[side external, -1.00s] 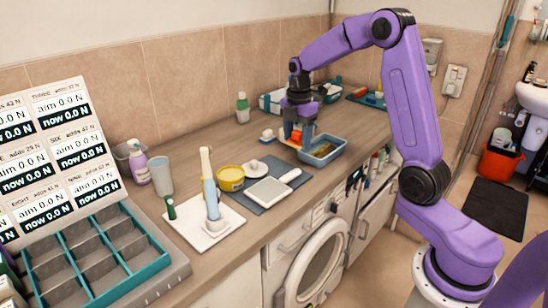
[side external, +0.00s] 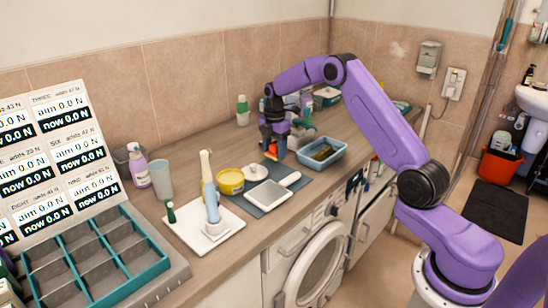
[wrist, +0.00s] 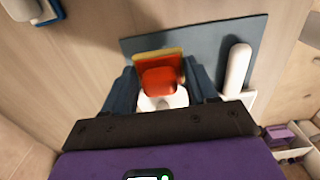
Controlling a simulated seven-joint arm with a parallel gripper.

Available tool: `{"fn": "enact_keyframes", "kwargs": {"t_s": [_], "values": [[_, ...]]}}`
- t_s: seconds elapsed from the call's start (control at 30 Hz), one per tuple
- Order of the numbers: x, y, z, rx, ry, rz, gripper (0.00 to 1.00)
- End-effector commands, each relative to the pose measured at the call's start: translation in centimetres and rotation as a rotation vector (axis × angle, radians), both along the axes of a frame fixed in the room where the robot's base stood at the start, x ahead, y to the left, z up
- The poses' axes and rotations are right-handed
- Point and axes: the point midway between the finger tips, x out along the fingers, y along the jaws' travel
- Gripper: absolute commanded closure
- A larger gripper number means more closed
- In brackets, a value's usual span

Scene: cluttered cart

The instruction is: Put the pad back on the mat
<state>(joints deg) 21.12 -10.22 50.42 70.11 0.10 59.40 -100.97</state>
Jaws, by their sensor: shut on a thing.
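The pad (wrist: 158,68), orange-red with a yellow edge, sits between my fingers; in the side view a bit of its orange (side external: 271,150) shows at the fingertips. My gripper (side external: 274,156) is shut on it and holds it near the far end of the mat. The blue-grey mat (side external: 291,198) lies flat on the counter. In the wrist view the pad overlaps the edge of the mat (wrist: 205,42). I cannot tell how high it is above the counter.
On the mat are a white flat piece with a handle (side external: 268,193) and a white round piece (side external: 253,172), close to my gripper. A yellow tub (side external: 230,180) stands left of the mat. A blue tray (side external: 321,153) stands to the right.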

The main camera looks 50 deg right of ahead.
Motion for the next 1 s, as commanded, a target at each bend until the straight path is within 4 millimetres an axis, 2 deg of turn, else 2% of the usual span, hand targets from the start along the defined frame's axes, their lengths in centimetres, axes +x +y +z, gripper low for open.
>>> {"fn": "enact_keyframes", "kwargs": {"t_s": [0.27,0.67,0.7,0.77,1.0], "values": [[0.2,-0.1,-3.2,0.001,0.003,-0.001,0.77],[0.3,-0.1,-3.7,0.000,0.001,-0.001,0.77],[0.3,-0.1,-3.7,0.000,0.001,-0.001,0.36],[0.3,-0.1,-3.7,0.000,0.001,-0.001,0.17],[0.3,-0.1,-3.7,0.000,0.000,-0.001,0.17]]}}
